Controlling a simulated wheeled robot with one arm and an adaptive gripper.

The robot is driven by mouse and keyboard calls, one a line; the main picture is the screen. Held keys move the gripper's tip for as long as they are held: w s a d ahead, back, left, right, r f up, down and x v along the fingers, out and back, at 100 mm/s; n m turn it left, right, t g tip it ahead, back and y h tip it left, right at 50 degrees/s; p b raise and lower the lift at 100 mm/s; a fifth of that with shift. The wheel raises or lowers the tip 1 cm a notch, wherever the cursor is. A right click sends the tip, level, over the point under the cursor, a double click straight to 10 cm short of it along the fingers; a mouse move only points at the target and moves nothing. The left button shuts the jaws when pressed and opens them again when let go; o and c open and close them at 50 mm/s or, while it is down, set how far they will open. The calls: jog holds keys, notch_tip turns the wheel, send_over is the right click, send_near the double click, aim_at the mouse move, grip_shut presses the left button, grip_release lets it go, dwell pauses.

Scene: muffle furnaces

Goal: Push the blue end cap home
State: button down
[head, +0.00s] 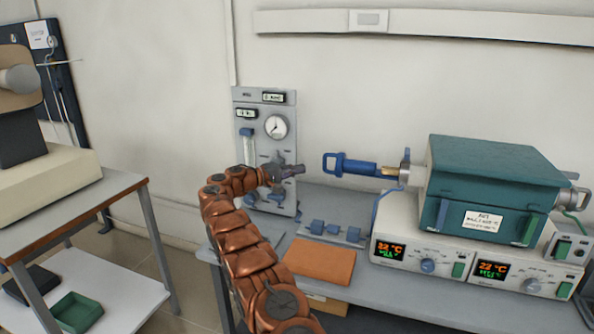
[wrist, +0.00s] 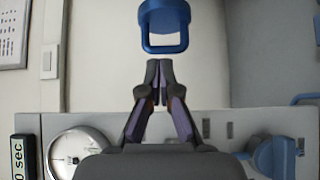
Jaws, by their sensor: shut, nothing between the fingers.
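The blue end cap (head: 350,166), with a squared loop handle, sits at the left end of the tube that sticks out of the teal furnace (head: 495,175). A brass-coloured length shows between the cap and the metal flange (head: 405,166). The cap's blue handle (wrist: 165,43) also shows at the top of the wrist view. My gripper (head: 300,169) is to the left of the handle, at about its height, with a gap between them in the head view. In the wrist view my gripper (wrist: 158,72) is shut and empty, its fingertips just below the handle.
A grey gas panel (head: 265,110) with a round gauge (wrist: 80,150) stands behind my gripper. On the bench lie an orange-brown pad (head: 320,262) and a rack with blue parts (head: 335,232). Furnace controllers (head: 430,258) stand under the furnace. A side table (head: 75,200) is at left.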

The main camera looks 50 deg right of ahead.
jog(key=p+x, duration=0.1)
jog(key=x, duration=0.6)
jog(key=shift+p, duration=0.3)
jog(key=shift+s, duration=0.25)
jog(key=shift+s+d+p, duration=0.2)
jog(key=shift+s+d, duration=0.05)
jog(key=shift+s, duration=0.5)
jog(key=shift+s+d+p, duration=0.2)
jog(key=shift+s+d, duration=0.05)
jog(key=shift+s, duration=0.5)
